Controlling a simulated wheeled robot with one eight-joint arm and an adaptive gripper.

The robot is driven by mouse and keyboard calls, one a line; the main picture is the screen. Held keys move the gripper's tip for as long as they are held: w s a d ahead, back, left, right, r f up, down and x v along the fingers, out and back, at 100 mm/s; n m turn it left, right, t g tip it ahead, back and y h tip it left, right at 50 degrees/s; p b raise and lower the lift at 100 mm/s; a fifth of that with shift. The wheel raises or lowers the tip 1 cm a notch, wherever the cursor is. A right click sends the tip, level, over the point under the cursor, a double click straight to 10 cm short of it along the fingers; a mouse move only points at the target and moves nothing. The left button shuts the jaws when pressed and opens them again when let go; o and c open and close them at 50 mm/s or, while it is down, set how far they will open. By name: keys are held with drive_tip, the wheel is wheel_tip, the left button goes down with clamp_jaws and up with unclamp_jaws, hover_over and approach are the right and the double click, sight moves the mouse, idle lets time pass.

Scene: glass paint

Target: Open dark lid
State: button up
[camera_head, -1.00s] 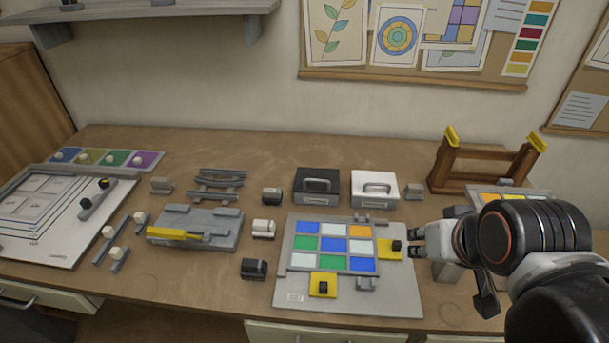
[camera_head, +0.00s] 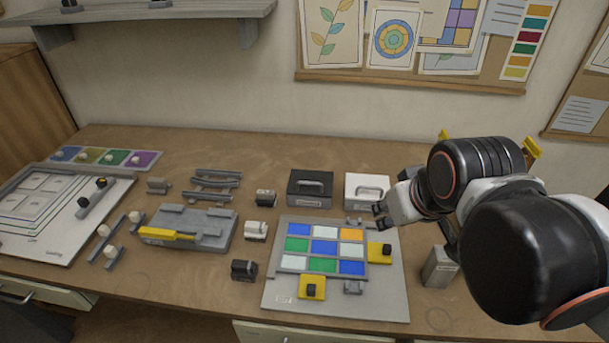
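The dark box (camera_head: 309,193) stands near the back of the table, with a dark lid (camera_head: 311,183) that lies flat and bears a grey handle. A white box (camera_head: 366,190) with a similar handle stands just right of it. My gripper (camera_head: 379,216) is in front of the white box, above the upper right edge of the grey board, to the right of and apart from the dark lid. Its fingers are small and dark, and I cannot make out the gap between them. My arm hides the table's right back part.
A grey board (camera_head: 390,297) with coloured glass tiles and yellow clamps lies in front of the boxes. Small blocks stand to the left, including a black-and-white one (camera_head: 265,198). A grey fixture (camera_head: 190,240) is farther left. A grey container (camera_head: 440,268) stands under my arm.

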drive_tip(key=w+a+r+n+g+p, duration=0.1)
drive_tip(key=w+a+r+n+p, duration=0.1)
drive_tip(key=w+r+n, duration=0.3)
drive_tip(key=n+g+p, duration=0.1)
drive_tip(key=n+g, duration=0.2)
drive_tip(key=n, duration=0.6)
hover_over(305, 192)
drive_tip(key=s+x, duration=0.1)
drive_tip(key=x, duration=0.5)
drive_tip(key=s+x, duration=0.1)
drive_tip(key=x, duration=0.5)
drive_tip(key=s+x, duration=0.1)
drive_tip(key=x, duration=0.5)
drive_tip(key=shift+s+f, duration=0.35)
drive_tip(key=shift+f, duration=0.1)
clamp_jaws()
